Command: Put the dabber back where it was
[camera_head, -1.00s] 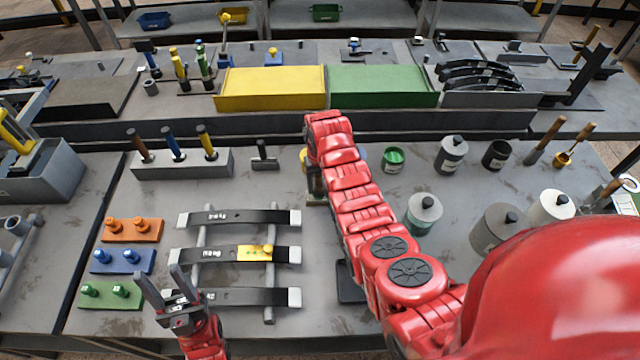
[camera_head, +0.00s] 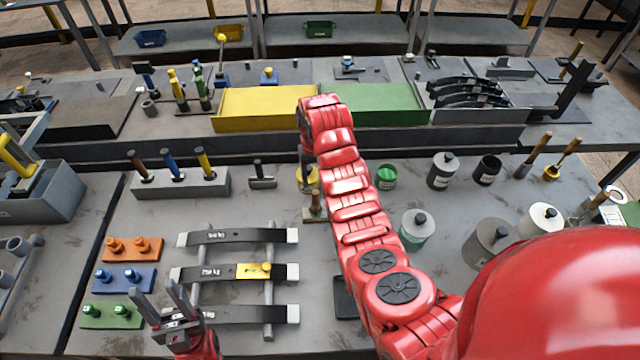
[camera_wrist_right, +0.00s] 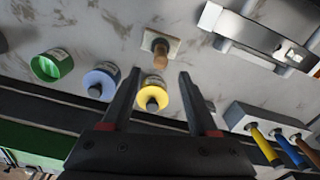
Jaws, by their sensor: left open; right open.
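A small wooden-handled piece stands on a pale square pad (camera_head: 315,213); its handle shows between and beyond my fingertips in the right wrist view (camera_wrist_right: 159,48). A yellow pot (camera_head: 307,178) with a dark upright knob or handle stands behind it and shows in the right wrist view (camera_wrist_right: 153,84). I cannot tell for sure which is the dabber. My right gripper (camera_wrist_right: 158,73) is open and empty, its fingers on either side of the yellow pot in that view. My left gripper (camera_head: 155,291) is open and empty at the front left, near the leaf springs.
A blue pot (camera_wrist_right: 101,80) and a green pot (camera_head: 386,177) stand beside the yellow one. A rack with leaf springs (camera_head: 236,237) lies left of the pad. Several lidded tins, including one (camera_head: 418,228), stand right of my right arm.

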